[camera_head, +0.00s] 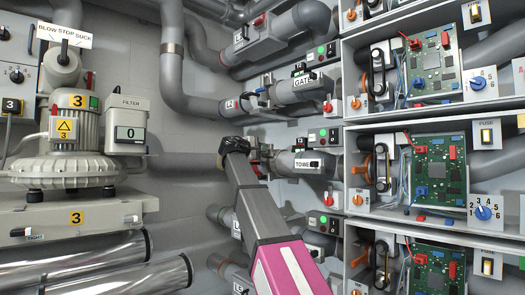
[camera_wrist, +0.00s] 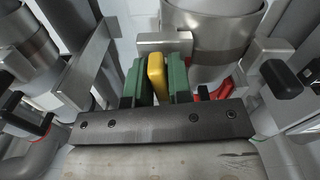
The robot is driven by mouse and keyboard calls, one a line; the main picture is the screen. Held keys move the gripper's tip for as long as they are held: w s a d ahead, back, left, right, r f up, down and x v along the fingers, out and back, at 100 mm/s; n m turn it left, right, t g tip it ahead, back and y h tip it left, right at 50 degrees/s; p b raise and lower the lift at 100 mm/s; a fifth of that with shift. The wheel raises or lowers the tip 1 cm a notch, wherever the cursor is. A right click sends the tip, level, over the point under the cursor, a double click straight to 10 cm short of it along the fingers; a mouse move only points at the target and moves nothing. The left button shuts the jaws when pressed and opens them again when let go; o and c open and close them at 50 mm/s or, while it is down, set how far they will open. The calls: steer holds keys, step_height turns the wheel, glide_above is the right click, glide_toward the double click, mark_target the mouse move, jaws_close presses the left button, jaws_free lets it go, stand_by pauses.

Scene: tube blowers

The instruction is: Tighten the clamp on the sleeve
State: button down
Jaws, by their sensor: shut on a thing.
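My gripper (camera_wrist: 158,66), with green fingers, is shut on a yellow tab (camera_wrist: 157,76), which looks like the clamp's handle. A metal block (camera_wrist: 165,44) is just beyond the fingertips. A grey pipe with a metal band around it (camera_wrist: 212,18), likely the sleeve, stands beside them to the right. In the head view my gripper (camera_head: 236,150) is at the pipe run left of the box labelled TOWE (camera_head: 307,163). My gripper and arm hide the clamp and sleeve there. How tight the clamp is cannot be seen.
In the wrist view, a black-tipped lever (camera_wrist: 280,78) is at right and another (camera_wrist: 25,112) at left. A red part (camera_wrist: 225,88) is right of the fingers. Open cabinets with circuit boards (camera_head: 435,165) are at right, and a blower (camera_head: 68,150) is at left.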

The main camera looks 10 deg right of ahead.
steer(key=shift+f+m, duration=0.1)
steer(key=shift+m, duration=0.6)
steer(key=c, duration=1.1)
jaws_free()
steer(key=shift+c, duration=0.2)
steer(key=shift+a, duration=0.1)
steer(key=v, duration=1)
steer(key=shift+s+a, duration=0.3)
